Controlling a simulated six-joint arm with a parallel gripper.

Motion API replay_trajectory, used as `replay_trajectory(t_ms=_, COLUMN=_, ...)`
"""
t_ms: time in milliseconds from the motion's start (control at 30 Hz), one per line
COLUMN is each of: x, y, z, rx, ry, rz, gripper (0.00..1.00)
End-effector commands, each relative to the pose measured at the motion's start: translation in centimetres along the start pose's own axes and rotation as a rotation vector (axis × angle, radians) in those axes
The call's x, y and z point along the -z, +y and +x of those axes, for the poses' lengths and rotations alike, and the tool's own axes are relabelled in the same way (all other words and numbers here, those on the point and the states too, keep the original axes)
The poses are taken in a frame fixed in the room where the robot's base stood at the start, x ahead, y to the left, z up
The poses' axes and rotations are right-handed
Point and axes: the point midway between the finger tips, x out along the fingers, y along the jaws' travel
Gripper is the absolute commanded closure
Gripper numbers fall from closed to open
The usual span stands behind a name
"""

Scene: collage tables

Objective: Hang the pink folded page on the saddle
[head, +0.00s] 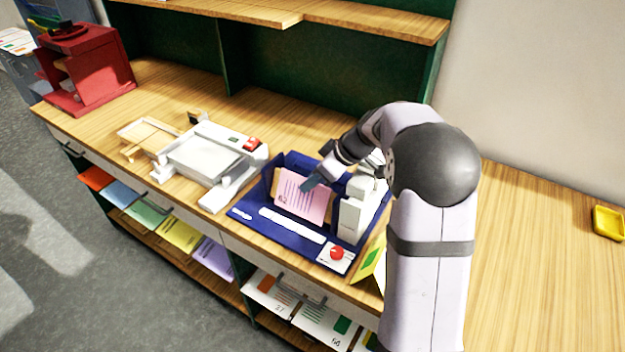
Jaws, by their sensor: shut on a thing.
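The pink folded page (303,203), with printed lines and a small mark on its face, is upright at the blue-based machine (292,228). My gripper (309,184) is shut on the page's upper right part, coming in from the right. A tan edge (277,181) shows just left of the page. The saddle is not clearly seen; the page and my gripper cover the middle of the machine. I cannot tell whether the page rests on it or is held just above it.
A white head (352,217) stands on the machine's right side, close to my gripper. A red button (337,253) is at its front. A white-grey machine (205,160) stands to the left, a red machine (85,68) at the far left. The desk at right is mostly clear, with a yellow tray (608,223).

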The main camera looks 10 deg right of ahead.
Motion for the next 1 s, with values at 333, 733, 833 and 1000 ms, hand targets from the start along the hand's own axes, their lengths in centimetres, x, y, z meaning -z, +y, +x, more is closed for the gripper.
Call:
replay_trajectory(t_ms=333, x=0.0, y=0.0, z=0.0, rx=0.000, ry=0.000, rz=0.000, gripper=0.55)
replay_trajectory(t_ms=733, x=0.0, y=0.0, z=-0.3, rx=-0.001, ry=0.000, rz=0.000, gripper=0.54)
replay_trajectory(t_ms=833, x=0.0, y=0.1, z=-0.8, rx=-0.002, ry=0.001, rz=0.000, gripper=0.54)
replay_trajectory(t_ms=1000, x=0.0, y=0.0, z=-2.0, rx=-0.001, ry=0.001, rz=0.000, gripper=0.54)
